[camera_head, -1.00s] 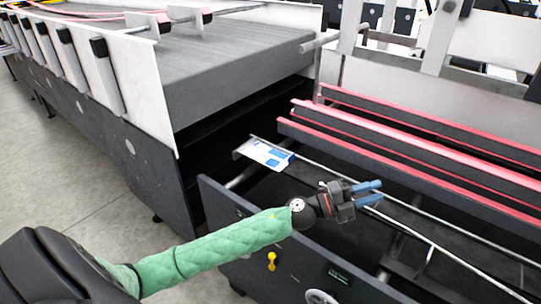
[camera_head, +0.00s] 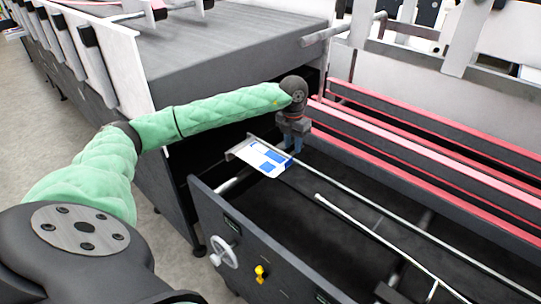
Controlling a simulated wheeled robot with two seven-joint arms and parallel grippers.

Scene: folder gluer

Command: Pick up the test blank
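The test blank (camera_head: 262,158) is a flat white piece with blue patches. It lies on a small grey ledge at the left end of the machine's open bay, beside the rails. My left gripper (camera_head: 293,146) points down at the right-hand far corner of the blank, with its blue fingertips close beside the blue patch. The fingers overlap in this view, so their gap is hidden, and I cannot tell whether they touch the blank. My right gripper is not in view.
Red-edged dark rails (camera_head: 430,155) run to the right behind the gripper. A thin metal rod (camera_head: 350,195) crosses the open bay. The dark front panel (camera_head: 260,245) with a white handwheel (camera_head: 223,252) and a yellow knob (camera_head: 260,272) stands nearest. A grey conveyor (camera_head: 215,60) lies behind my arm.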

